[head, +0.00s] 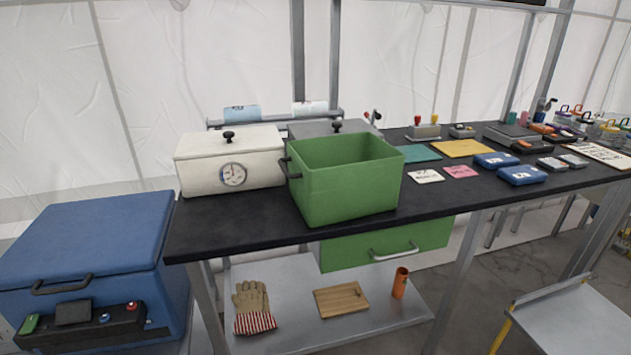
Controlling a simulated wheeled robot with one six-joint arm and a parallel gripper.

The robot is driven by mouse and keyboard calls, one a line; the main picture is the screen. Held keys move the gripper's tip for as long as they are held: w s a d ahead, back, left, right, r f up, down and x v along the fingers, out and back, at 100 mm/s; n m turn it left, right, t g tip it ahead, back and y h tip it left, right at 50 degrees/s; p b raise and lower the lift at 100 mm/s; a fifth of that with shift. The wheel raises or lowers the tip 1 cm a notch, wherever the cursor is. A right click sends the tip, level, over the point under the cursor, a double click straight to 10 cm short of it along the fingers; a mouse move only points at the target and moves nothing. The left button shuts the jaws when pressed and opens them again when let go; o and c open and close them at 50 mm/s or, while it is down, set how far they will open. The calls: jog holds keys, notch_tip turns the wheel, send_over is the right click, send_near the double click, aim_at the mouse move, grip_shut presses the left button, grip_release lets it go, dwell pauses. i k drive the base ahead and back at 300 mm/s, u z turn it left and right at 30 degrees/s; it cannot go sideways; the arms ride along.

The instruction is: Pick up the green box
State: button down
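The green box (349,192) is an open-topped bin with a dark handle on its left side. It stands upright on the black table (240,228), near the front edge, and I see no contents from this angle. A white lidded box with a dial (231,173) stands just to its left, and a grey lidded box is partly hidden behind it. My gripper is not in view.
A green drawer (385,245) hangs under the table. A lower shelf holds gloves (252,306), a wooden board (341,299) and an orange cup (400,282). A blue chest (92,262) stands at left. Cards and blue packs (522,175) lie right of the green box.

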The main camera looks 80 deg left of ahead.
aim_at(335, 179)
jog(key=u, duration=2.65)
jog(key=k, duration=0.5)
jog(key=z, duration=1.15)
jog(key=i, duration=0.8)
jog(key=u, duration=1.55)
